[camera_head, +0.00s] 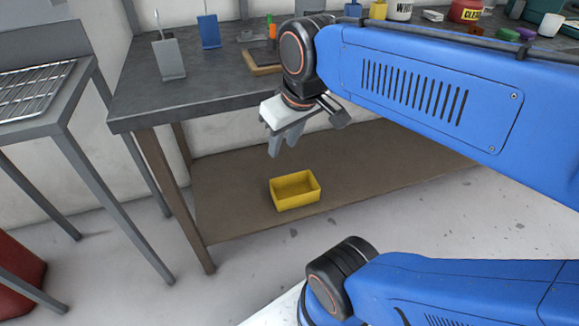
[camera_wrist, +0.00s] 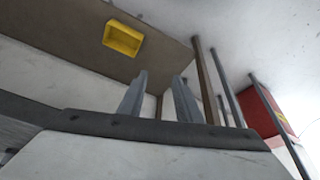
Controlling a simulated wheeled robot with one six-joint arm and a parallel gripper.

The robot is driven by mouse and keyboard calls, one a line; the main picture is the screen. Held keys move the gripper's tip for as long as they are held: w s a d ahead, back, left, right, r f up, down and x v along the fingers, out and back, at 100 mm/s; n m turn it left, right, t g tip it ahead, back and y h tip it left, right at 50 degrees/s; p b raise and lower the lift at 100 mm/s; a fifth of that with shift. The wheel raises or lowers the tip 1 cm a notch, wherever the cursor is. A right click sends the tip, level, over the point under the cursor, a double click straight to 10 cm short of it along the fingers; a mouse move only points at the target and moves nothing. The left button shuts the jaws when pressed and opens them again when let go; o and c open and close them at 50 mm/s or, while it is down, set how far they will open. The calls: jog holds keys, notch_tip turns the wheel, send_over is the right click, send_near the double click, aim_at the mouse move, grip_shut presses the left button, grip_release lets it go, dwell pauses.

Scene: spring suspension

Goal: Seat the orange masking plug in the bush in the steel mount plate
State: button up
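My gripper (camera_head: 283,152) hangs in front of the bench's front edge, above the lower shelf. In the wrist view its two fingers (camera_wrist: 160,95) stand apart with nothing between them. A grey upright metal plate on a foot (camera_head: 168,58), which looks like the steel mount plate, stands on the bench at the left. Its bush cannot be made out. A small upright orange thing (camera_head: 272,31) stands near the back of the bench beside a green one. I cannot tell whether it is the masking plug. Part of the bench top is hidden by my arm.
A yellow bin (camera_head: 295,204) sits on the lower shelf (camera_head: 235,218), below my gripper; it also shows in the wrist view (camera_wrist: 122,40). A wire rack table (camera_head: 38,88) stands left.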

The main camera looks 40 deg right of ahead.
jog(key=s+f, duration=0.3)
jog(key=f, duration=0.2)
jog(key=shift+s+a+f+m+t, duration=0.15)
jog(key=shift+a+m+t, duration=0.15)
jog(key=shift+a+m, duration=0.1)
